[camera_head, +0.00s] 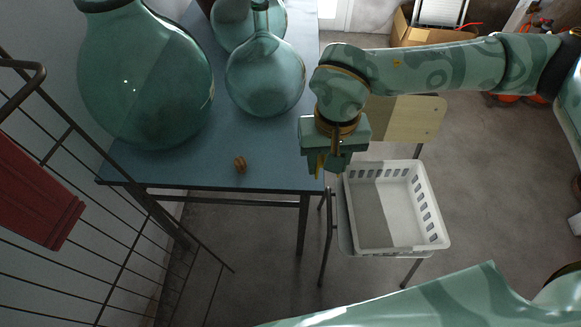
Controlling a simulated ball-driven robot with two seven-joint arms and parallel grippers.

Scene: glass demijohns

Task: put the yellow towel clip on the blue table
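My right gripper (324,164) comes in from the right and hangs over the right front corner of the blue table (190,168), next to the white basket. A small yellow piece, which looks like the yellow towel clip (320,164), shows between its fingers. The fingers look shut on it, and they hide part of it. I cannot tell whether the clip touches the tabletop; it seems to be above the edge. My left gripper is out of view.
A small brown object (240,164) lies near the table's front edge. Large green glass demijohns (146,75) and (265,76) stand farther back. An empty white basket (397,207) sits on a chair at right. A wire rack (100,240) borders the left.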

